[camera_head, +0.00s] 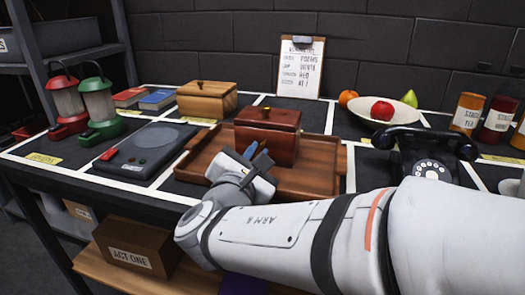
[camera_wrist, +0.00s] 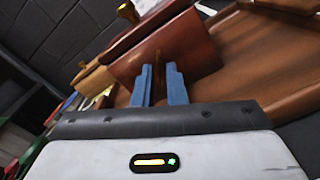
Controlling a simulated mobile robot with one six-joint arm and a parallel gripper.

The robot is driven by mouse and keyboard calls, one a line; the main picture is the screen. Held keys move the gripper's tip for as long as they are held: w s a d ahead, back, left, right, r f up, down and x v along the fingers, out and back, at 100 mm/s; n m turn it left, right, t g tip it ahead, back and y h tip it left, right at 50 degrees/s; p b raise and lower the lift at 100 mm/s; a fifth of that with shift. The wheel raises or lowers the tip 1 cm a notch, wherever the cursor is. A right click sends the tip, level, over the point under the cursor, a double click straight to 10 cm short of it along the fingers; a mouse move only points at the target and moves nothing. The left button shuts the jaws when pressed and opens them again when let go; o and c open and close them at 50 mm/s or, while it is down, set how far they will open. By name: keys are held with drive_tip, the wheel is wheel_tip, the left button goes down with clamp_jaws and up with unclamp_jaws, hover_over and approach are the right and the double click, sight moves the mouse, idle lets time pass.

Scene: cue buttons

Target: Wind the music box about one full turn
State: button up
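A dark red-brown box (camera_head: 267,132) with a small brass knob on its lid, which looks like the music box, stands on a wooden tray (camera_head: 318,182). In the wrist view its side (camera_wrist: 185,50) faces me, tilted in the picture. My gripper (camera_head: 257,153) is at the box's near side, low in front of it. In the wrist view the two blue fingers of my gripper (camera_wrist: 159,75) stand either side of a narrow brass-brown piece (camera_wrist: 158,72), probably the winding key. Whether the fingers press on it cannot be told. My arm hides part of the tray.
A light wooden box (camera_head: 207,100) stands behind left, beside a dark flat device (camera_head: 145,150) and red and green lanterns (camera_head: 98,108). A black telephone (camera_head: 430,160) is right of the tray. A fruit bowl (camera_head: 375,112) and a clipboard (camera_head: 301,68) are behind.

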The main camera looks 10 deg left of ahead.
drive_tip(key=shift+o, duration=1.4)
drive_tip(key=s, duration=0.2)
drive_tip(key=s+p, duration=0.1)
drive_tip(key=s, duration=0.1)
drive_tip(key=s+p, duration=0.1)
drive_tip(key=s, duration=0.1)
drive_tip(key=shift+s+a+r, duration=0.1)
drive_tip(key=shift+s+a, duration=0.2)
drive_tip(key=shift+s, duration=0.6)
